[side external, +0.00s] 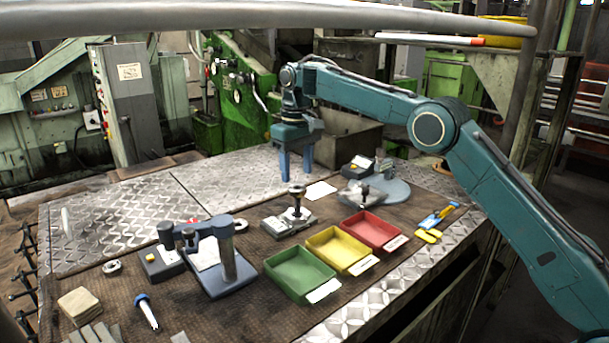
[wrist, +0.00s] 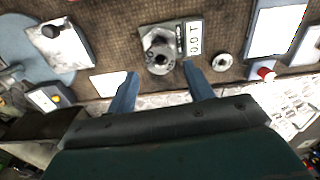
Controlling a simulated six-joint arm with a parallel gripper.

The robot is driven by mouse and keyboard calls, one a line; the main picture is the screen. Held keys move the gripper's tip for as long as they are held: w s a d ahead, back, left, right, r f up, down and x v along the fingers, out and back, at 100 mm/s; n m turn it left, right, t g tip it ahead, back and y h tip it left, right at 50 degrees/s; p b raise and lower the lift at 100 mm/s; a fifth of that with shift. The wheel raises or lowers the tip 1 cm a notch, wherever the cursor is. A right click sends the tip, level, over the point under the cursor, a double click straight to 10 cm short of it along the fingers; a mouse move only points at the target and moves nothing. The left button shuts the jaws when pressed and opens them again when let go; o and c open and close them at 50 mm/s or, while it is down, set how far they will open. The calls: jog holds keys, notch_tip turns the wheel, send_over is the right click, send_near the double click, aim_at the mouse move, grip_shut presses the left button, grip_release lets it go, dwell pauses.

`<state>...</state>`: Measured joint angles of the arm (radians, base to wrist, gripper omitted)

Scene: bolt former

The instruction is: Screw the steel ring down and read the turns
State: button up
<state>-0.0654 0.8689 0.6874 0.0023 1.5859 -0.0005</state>
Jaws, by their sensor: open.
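A small steel block with an upright post (side external: 297,203) stands near the middle of the mat. In the wrist view its round steel part with a dark centre (wrist: 160,54) lies just beyond my fingertips. A white display (wrist: 194,38) beside it appears to read 0.0 T, seen sideways. A loose steel ring (wrist: 222,61) lies flat to its right; in the side view a ring (side external: 240,225) lies by the blue-grey stand. I cannot tell whether a ring is on the post. My gripper (side external: 299,174) is open and empty, pointing down above the post; its fingers also show in the wrist view (wrist: 160,72).
Green (side external: 300,275), yellow (side external: 341,250) and red (side external: 374,231) trays stand in front of the post. A blue-grey stand (side external: 228,265) is to the left. Another knobbed block (side external: 363,197) on a round plate is to the right. A second ring (side external: 111,266) lies far left.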

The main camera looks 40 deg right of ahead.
jog(key=shift+f, duration=2.1)
jog(key=n, duration=0.7)
jog(key=shift+n, duration=0.3)
jog(key=n, duration=0.7)
jog(key=c, duration=0.7)
